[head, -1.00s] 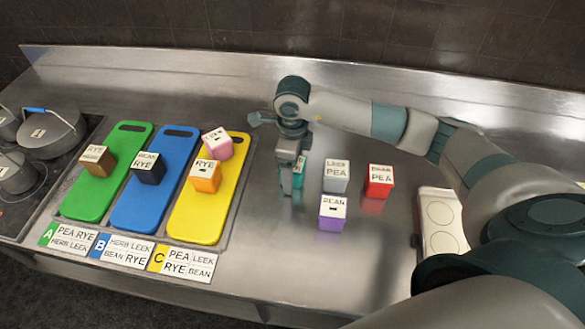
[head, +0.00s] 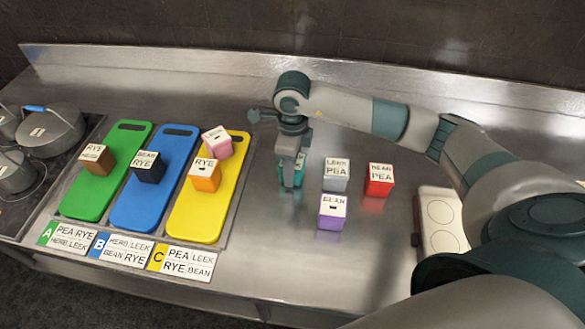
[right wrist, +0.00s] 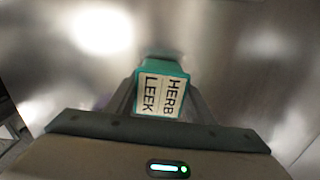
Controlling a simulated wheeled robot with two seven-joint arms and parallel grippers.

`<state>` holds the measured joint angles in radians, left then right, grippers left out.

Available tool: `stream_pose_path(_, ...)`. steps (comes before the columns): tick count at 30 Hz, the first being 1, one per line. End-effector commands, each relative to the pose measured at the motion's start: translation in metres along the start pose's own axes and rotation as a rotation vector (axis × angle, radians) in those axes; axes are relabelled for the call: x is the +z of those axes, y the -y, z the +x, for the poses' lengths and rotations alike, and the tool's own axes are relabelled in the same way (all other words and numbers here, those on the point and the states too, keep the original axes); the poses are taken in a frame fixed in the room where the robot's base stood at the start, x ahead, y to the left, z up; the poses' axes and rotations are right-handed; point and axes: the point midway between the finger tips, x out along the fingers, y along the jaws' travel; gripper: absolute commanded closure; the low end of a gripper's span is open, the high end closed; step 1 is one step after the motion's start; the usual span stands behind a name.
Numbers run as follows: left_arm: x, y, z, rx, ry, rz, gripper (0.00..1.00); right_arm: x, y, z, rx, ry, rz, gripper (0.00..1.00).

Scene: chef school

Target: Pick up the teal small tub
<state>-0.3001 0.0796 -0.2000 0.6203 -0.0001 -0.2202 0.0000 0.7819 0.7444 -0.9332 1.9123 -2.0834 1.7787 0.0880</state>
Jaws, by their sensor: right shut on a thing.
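The teal small tub (right wrist: 151,68) has a white lid label reading HERB LEEK in the right wrist view. In the head view the teal tub (head: 299,172) is mostly hidden behind my right gripper (head: 291,178). My right gripper (right wrist: 160,100) is shut on the tub, one finger on each side of it. In the head view the gripper points down at the steel counter, right of the yellow board. I cannot tell whether the tub touches the counter. My left gripper is not in view.
Close right of the gripper stand a grey LEEK PEA tub (head: 336,175), a purple BEAN tub (head: 332,212) and a red BEAN PEA tub (head: 380,180). Green (head: 85,203), blue (head: 140,210) and yellow (head: 195,225) boards with tubs lie left. The counter in front is clear.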

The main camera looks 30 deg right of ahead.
Motion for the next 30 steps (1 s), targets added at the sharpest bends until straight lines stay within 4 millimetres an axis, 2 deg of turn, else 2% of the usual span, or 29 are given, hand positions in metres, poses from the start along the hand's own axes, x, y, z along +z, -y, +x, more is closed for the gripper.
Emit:
stream_pose_path(8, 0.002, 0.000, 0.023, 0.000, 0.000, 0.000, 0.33, 0.001, 0.002, -0.032, -0.006, 0.006, 0.000, 0.80)
stream_pose_path(21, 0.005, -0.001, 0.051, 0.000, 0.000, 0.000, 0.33, -0.055, -0.056, -0.079, -0.005, 0.004, -0.003, 0.80)
stream_pose_path(30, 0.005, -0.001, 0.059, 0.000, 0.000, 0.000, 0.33, -0.078, -0.080, -0.101, -0.003, 0.002, 0.000, 0.80)
